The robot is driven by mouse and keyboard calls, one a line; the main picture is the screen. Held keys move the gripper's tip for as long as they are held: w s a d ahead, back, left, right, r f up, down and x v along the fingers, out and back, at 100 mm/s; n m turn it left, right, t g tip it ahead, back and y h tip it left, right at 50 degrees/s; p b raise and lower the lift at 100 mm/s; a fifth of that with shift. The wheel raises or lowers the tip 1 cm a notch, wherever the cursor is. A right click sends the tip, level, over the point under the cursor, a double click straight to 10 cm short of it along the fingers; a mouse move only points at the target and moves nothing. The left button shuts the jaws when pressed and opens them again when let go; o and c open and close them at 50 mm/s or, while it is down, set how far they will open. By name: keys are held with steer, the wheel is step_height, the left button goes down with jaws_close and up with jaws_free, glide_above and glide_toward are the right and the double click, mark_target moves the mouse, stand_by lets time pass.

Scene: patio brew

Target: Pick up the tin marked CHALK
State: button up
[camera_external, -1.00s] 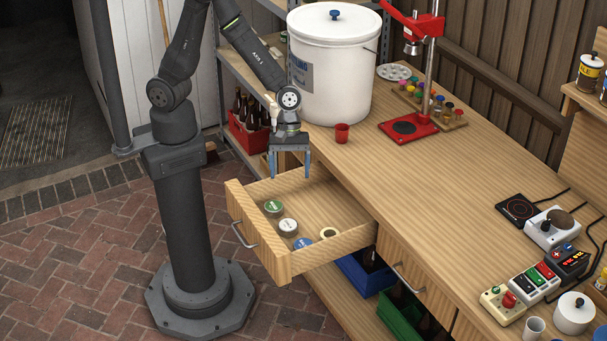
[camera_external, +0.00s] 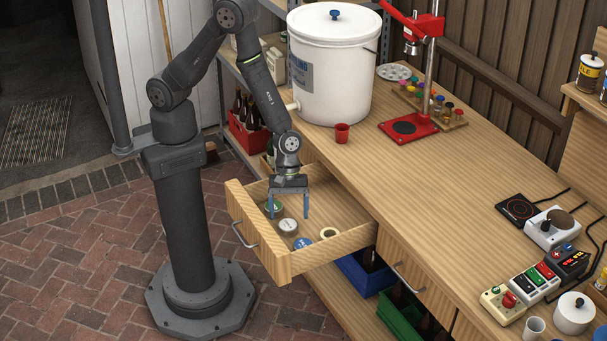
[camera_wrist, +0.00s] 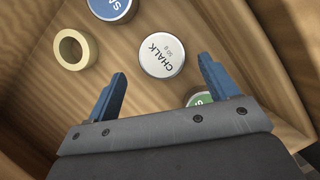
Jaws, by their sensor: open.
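The tin marked CHALK (camera_wrist: 161,55) has a round white lid and lies lettering up in the open drawer (camera_external: 262,256). It also shows in the external view (camera_external: 287,226), in the middle of the row of tins. My gripper (camera_external: 288,214) is open and empty, above and just behind the tin. In the wrist view the blue fingers of my gripper (camera_wrist: 162,85) stand either side of the tin's near edge, apart from it. A blue-lidded tin (camera_wrist: 111,6) and a green-lidded tin (camera_wrist: 201,99) lie to either side; a finger partly hides the green one.
A tan ring (camera_wrist: 74,49) lies in the drawer near the blue tin. The drawer's wooden walls surround the tins. The workbench (camera_external: 400,200) stands to the right, with a white bucket (camera_external: 333,75) and a red cup (camera_external: 342,133) on it.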

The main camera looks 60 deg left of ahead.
mark_target(288, 223)
steer(key=shift+x, duration=1.8)
steer(key=shift+s, duration=0.15)
steer(key=shift+c, duration=0.2)
steer(key=c, duration=1)
steer(key=shift+c, duration=0.2)
steer(key=shift+r, duration=0.15)
